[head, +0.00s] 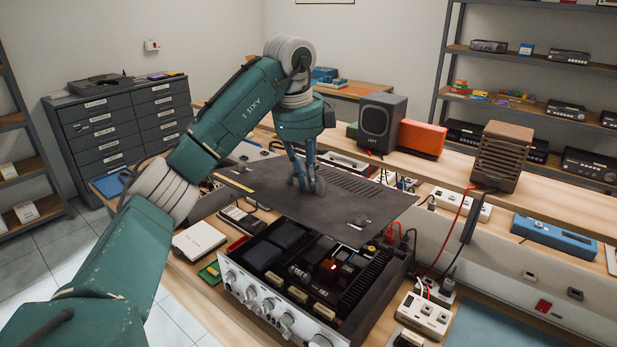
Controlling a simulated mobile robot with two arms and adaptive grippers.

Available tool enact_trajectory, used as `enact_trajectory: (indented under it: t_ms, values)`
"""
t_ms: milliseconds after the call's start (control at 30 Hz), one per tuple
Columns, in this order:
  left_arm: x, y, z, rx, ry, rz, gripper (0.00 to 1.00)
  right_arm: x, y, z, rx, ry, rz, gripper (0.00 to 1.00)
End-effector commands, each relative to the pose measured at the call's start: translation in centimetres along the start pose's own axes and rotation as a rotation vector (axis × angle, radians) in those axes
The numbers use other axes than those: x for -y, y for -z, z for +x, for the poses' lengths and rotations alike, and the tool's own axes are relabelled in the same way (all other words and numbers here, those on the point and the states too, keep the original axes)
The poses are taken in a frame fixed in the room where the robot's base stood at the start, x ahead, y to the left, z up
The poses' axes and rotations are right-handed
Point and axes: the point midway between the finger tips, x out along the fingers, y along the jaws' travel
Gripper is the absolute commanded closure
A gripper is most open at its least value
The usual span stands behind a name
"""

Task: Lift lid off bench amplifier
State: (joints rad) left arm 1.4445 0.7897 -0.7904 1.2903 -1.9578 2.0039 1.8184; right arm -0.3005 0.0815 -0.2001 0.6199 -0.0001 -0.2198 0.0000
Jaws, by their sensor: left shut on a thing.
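The bench amplifier (262,298) stands on the workbench in the lower middle of the head view, its silver knobbed front facing the lower left. Its top is open, and dark blocks and an orange glow show inside. The dark lid (352,206), a flat panel with vent slots, is held above and behind the chassis. My left gripper (309,190) reaches down onto the middle of the lid and is shut on it; the exact grip point is hard to make out. The lid's near corner overlaps the amplifier's rear in the picture; I cannot tell whether they touch. My right gripper is out of view.
A dark speaker (381,122), an orange box (421,138) and a brown vented unit (502,157) stand on the raised shelf behind.

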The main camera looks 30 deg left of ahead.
Motion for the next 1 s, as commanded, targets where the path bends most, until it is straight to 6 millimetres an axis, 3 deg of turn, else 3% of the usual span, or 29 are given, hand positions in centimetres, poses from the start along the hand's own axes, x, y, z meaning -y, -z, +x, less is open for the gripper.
enact_trajectory:
  t_ms: [500, 1000]
  values:
    - [0.7, 0.0, -3.1, 0.000, 0.004, 0.000, 1.00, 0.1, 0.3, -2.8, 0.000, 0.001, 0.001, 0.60]
    - [0.7, 0.0, -3.1, 0.000, 0.004, 0.000, 1.00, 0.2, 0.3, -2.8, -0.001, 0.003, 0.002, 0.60]
